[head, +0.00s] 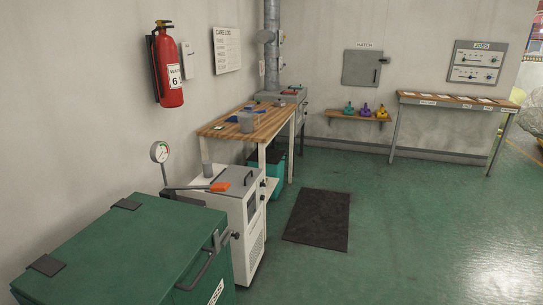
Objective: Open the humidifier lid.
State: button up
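A white cabinet (240,222) stands against the left wall, just behind a large green chest. It has a grey top (233,175) with a dark handle, lying flat and apparently shut. I read no label on it, so I cannot be sure it is the humidifier. The green chest (125,250) in the near left also has a shut, hinged lid with a grey bar handle (203,268) at its right side; its front label is cut off, ending in "SS". My gripper is not in view.
A wooden workbench (268,123) is beyond, with a dark mat (318,220) on the floor. Green floor to the right is clear. A fire extinguisher (168,70) hangs on the left wall.

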aim_at(241, 179)
jog(key=i+u, duration=0.1)
jog(key=i, duration=0.5)
jog(key=i+l+u, duration=0.1)
jog(key=i, duration=0.5)
jog(key=i+l, duration=0.15)
jog(key=i, duration=0.45)
jog(key=u, duration=0.05)
